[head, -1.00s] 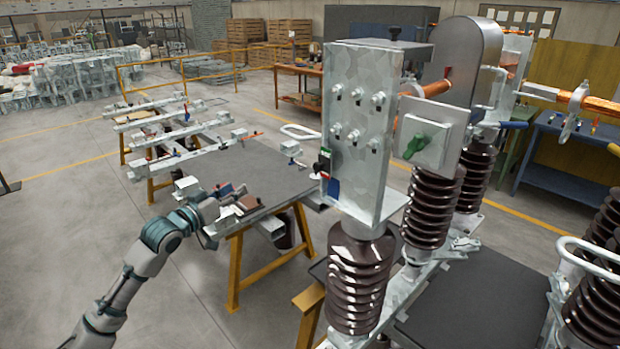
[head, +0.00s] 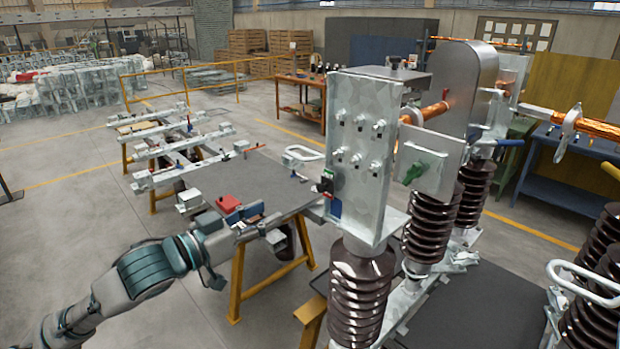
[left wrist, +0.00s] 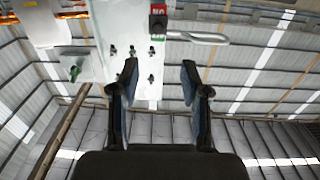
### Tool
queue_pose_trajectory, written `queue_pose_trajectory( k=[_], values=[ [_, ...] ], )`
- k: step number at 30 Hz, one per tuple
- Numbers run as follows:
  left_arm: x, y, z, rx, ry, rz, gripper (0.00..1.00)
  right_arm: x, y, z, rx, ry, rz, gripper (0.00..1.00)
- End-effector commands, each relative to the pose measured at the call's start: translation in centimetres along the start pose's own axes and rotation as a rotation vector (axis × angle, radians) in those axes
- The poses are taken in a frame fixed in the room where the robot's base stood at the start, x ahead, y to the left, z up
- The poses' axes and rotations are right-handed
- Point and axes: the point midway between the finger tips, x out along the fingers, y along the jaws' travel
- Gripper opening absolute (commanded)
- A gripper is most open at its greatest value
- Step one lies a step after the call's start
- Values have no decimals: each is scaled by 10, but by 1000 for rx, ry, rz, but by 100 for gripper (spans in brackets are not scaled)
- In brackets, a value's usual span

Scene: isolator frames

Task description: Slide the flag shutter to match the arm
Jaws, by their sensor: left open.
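The flag shutter (head: 326,183) is a small dark unit on the lower left edge of the upright galvanised plate (head: 362,150). In the left wrist view the shutter (left wrist: 157,22) is a black block with a red patch above and a green patch below. The copper arm (head: 434,111) lies between that plate and a grey rounded housing. My left gripper (head: 243,213) is open and empty, with blue pads, left of the shutter and apart from it. In the left wrist view the shutter shows beyond the spread fingers (left wrist: 160,80). My right gripper is out of view.
A pale loop handle (head: 303,154) sits left of the plate, near the shutter. A green handle (head: 412,173) is on the box to the right. Brown ribbed insulators (head: 362,290) stand below.

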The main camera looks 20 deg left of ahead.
Motion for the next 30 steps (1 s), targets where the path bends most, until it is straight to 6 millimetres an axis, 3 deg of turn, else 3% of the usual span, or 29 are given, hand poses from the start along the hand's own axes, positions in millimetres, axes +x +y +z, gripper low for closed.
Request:
queue_pose_trajectory(
  k=[1,2,12,16,21,30],
  values=[
    [8,3,-11,-2,6,8,46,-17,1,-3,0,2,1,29],
    [14,5,-11,-1,5,10,46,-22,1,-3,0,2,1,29],
    [88,2,-6,-2,4,4,46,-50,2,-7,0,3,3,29],
    [109,1,-5,-2,4,2,46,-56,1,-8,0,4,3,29],
    [124,0,-4,2,5,1,46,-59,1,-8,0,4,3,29],
    [127,0,-2,2,4,0,46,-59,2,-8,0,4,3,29]
  ],
)
